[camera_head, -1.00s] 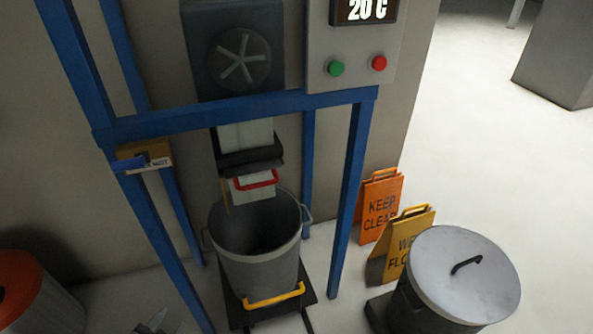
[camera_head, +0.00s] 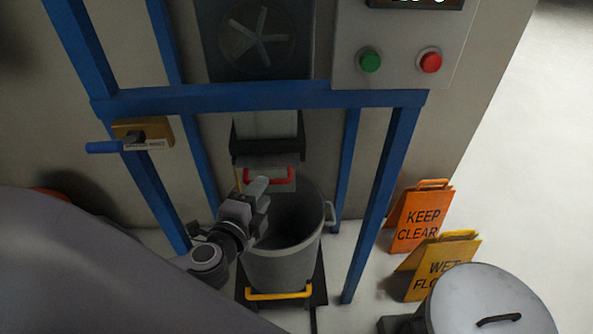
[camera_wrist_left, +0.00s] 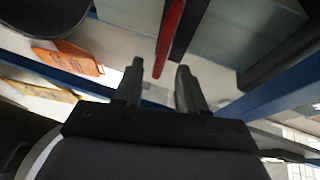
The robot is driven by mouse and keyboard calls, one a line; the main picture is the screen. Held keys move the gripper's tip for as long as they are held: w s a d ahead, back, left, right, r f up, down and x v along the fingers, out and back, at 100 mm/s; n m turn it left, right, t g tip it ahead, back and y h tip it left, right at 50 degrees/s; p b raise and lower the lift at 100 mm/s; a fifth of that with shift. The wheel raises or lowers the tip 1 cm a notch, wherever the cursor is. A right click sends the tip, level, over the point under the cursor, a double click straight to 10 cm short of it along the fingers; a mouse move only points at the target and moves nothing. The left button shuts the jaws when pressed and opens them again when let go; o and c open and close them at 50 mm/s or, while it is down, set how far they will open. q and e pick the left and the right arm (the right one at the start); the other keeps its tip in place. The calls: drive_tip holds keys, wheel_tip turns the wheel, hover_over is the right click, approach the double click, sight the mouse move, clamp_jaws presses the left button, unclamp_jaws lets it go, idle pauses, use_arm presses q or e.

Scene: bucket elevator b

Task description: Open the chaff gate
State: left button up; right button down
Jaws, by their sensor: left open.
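The chaff gate is a pale plate with a red handle (camera_head: 282,174) at the lower end of the dark-edged chute (camera_head: 266,128), above the grey bucket (camera_head: 284,268). My left gripper (camera_head: 262,187) is open, just below and in front of the red handle, over the bucket's near rim. In the left wrist view the open, empty fingers (camera_wrist_left: 160,78) point toward the red handle (camera_wrist_left: 170,38), which shows just beyond and between the fingertips. I cannot tell whether they touch it. My right gripper is not in view.
A blue frame (camera_head: 270,98) surrounds the chute. A lever with a blue grip (camera_head: 104,147) sits at its left, and a panel has green (camera_head: 369,60) and red (camera_head: 429,61) buttons. Orange (camera_head: 421,217) and yellow (camera_head: 439,262) signs and a lidded bin (camera_head: 490,296) stand at right.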

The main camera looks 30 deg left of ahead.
use_arm(q)
drive_tip(key=x, duration=0.7)
idle(0.3)
drive_tip(key=shift+s, duration=0.1)
clamp_jaws()
